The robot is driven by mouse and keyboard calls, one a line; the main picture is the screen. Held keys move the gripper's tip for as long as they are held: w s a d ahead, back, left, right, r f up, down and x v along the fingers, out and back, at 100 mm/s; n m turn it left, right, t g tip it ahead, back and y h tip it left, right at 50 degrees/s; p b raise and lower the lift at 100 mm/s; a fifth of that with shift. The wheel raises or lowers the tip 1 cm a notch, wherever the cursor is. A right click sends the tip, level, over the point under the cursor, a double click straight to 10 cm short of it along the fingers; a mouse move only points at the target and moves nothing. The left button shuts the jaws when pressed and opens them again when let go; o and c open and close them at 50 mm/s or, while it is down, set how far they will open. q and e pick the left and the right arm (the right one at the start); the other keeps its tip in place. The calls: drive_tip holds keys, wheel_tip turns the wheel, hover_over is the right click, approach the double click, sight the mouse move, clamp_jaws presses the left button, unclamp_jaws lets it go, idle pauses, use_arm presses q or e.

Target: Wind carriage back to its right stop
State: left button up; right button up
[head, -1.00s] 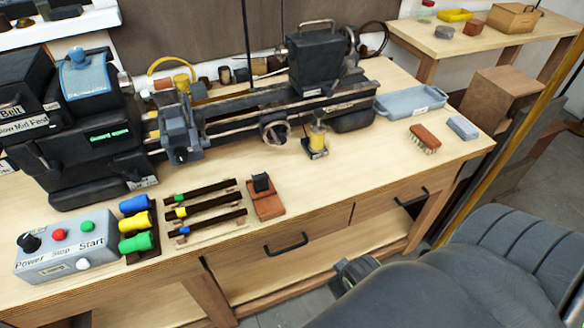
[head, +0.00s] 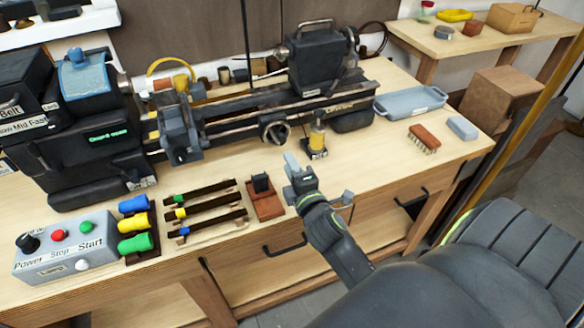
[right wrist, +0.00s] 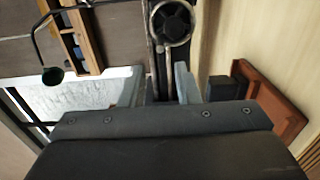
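The lathe's grey carriage (head: 180,132) sits at the left part of the bed (head: 235,112), near the dark headstock (head: 85,140). A round black handwheel (head: 275,131) is on the front of the bed, right of the carriage; it also shows at the top of the right wrist view (right wrist: 172,22). My right gripper (head: 292,164) is in front of and below the handwheel, apart from it. In the right wrist view its two fingers (right wrist: 166,84) stand apart with nothing held between them. My left gripper is not in view.
A yellow oiler (head: 317,138) stands just right of the handwheel. A red-brown block with a black top (head: 266,197) lies left of my right gripper. The tailstock (head: 318,60) is at the bed's right. A brush (head: 423,138) and tray (head: 410,101) lie farther right.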

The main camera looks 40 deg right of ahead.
drive_tip(key=b+x, duration=0.1)
drive_tip(key=x, duration=0.7)
drive_tip(key=shift+s+d, duration=0.1)
